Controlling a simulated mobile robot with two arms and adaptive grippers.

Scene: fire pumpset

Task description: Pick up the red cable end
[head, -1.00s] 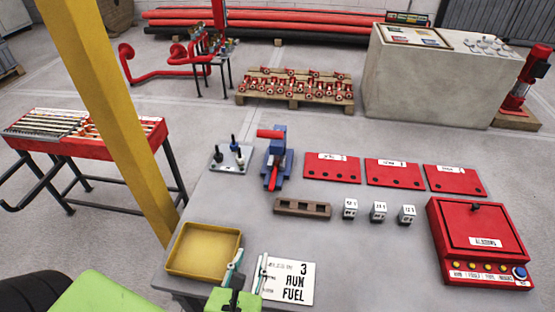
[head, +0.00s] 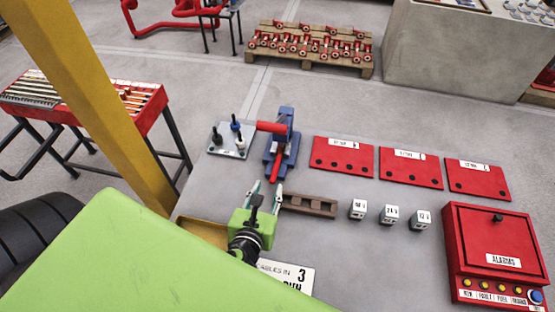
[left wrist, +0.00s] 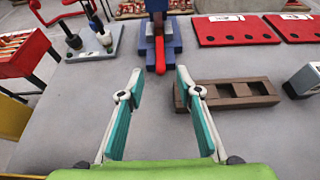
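The red cable end (head: 275,171) sticks out toward me from the lower front of a blue vise-like stand (head: 285,143) on the grey table. It also shows in the left wrist view (left wrist: 160,58), near the top centre. My left gripper (head: 265,188) is open and empty, low over the table just in front of it. In the left wrist view my two teal-padded fingers (left wrist: 159,75) stand apart, with the red tip just beyond and between them. They appear not to touch it. My right gripper is not in view.
A brown slotted block (head: 309,204) lies close to the right of the left gripper. A plate with knobbed pegs (head: 230,142) stands left of the blue stand. Red panels (head: 342,156), small white-faced blocks (head: 391,215) and a red alarm box (head: 492,240) lie farther right. A yellow tray (head: 203,231) is partly hidden.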

